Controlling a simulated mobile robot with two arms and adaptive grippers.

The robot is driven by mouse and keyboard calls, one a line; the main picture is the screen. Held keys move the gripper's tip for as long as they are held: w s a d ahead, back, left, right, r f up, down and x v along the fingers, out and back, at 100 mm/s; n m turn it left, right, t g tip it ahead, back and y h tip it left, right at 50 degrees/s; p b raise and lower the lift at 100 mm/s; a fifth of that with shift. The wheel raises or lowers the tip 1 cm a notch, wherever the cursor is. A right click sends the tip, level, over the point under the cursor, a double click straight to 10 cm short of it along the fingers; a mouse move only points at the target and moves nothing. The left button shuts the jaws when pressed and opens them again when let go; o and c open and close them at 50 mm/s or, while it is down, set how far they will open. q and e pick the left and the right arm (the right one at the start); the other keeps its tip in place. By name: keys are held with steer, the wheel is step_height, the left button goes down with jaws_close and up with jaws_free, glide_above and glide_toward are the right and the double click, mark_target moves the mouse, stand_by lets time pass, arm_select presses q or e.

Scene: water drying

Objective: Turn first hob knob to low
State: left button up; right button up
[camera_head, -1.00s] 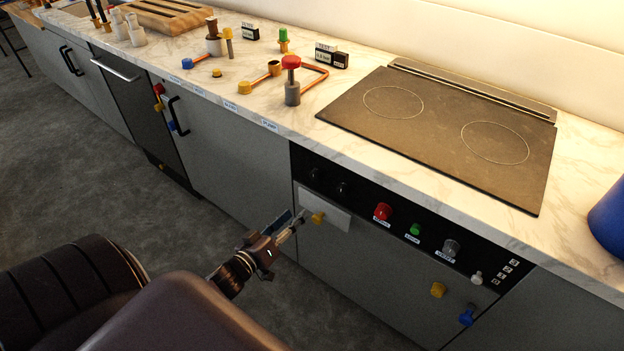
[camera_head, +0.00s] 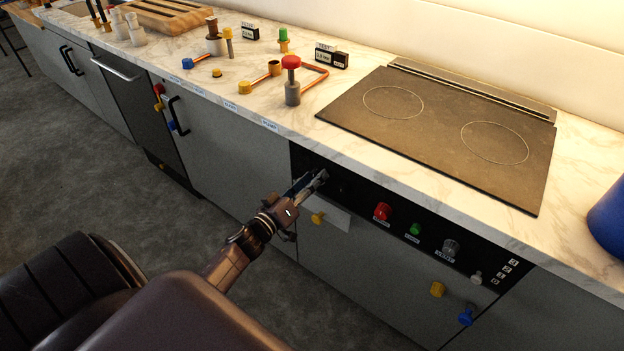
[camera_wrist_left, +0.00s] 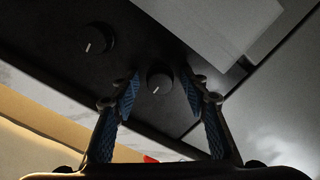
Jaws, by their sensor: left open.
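My left gripper (camera_head: 318,179) is at the left end of the black control panel (camera_head: 373,193), open. In the left wrist view its two blue-padded fingers (camera_wrist_left: 160,90) stand apart with a dark round hob knob (camera_wrist_left: 160,78) between their tips. I cannot tell whether they touch it. The knob's white pointer line shows. This appears to be the first, leftmost knob, hidden by the gripper in the head view. The second dark knob (camera_wrist_left: 97,40) is beside it in the left wrist view, also with a white line. My right gripper is not in view.
A white drawer-like plate (camera_head: 335,215) with a yellow knob (camera_head: 317,217) is just below the gripper. A red knob (camera_head: 383,211), green knob (camera_head: 415,229) and grey knob (camera_head: 451,247) are further right on the panel. The countertop edge (camera_head: 400,166) runs above it.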

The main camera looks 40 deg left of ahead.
arm_select(q)
steer(key=shift+c, duration=0.6)
jaws_close()
steer(key=shift+m, duration=0.3)
steer(key=shift+a+m+b, duration=0.1)
steer(key=shift+m+b, duration=0.35)
steer(key=shift+m, duration=8.15)
